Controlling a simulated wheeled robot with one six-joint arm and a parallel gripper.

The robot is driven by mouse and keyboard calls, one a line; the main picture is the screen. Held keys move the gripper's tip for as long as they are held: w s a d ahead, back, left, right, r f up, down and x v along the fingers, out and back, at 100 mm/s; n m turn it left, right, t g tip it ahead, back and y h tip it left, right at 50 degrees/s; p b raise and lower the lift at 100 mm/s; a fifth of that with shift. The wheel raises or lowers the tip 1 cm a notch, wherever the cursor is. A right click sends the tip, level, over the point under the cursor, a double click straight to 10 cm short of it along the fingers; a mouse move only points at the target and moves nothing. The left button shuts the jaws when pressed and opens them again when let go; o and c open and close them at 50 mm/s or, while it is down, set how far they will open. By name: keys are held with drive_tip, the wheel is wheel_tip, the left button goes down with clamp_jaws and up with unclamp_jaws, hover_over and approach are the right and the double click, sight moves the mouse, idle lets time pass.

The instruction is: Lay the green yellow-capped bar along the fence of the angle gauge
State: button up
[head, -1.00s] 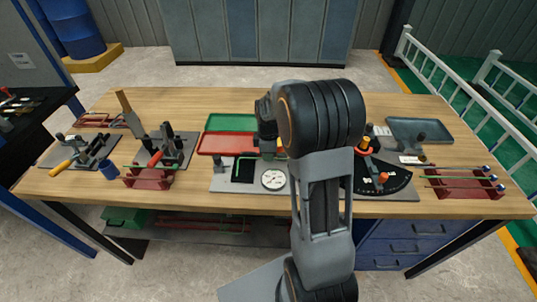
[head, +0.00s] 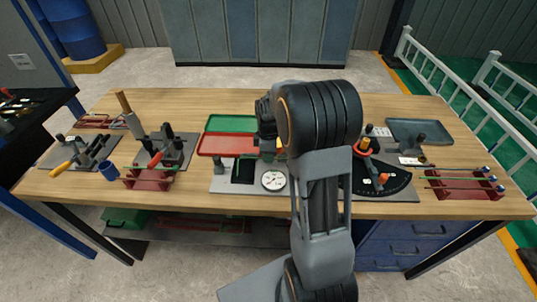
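The angle gauge (head: 396,184) is a dark fan-shaped plate with pale marks on a grey base, right of my arm. An orange knob (head: 383,178) sits on it, and its left part and fence are partly hidden by my arm. My gripper (head: 268,153) points down behind my arm, above the grey plate with the round dial. Its fingertips are too small and covered to read. A small yellow spot shows beside it at the right. I cannot tell whether it is the cap of the green bar, or whether the bar is in the gripper.
A green tray (head: 231,123) and a red tray (head: 225,144) lie left of the gripper. A white dial (head: 274,180) is below it. Red racks with bars stand at the left (head: 148,180) and right (head: 464,188). A blue-grey tray (head: 419,130) is at the back right.

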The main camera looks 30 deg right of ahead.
drive_tip(key=shift+o, duration=0.8)
wheel_tip(320, 180, up, 14)
drive_tip(key=shift+w, duration=0.1)
idle(0.7)
wheel_tip(320, 180, up, 6)
drive_tip(key=p, duration=0.5)
drive_tip(key=shift+f+p, duration=0.1)
drive_tip(key=shift+p, duration=0.25)
idle(0.3)
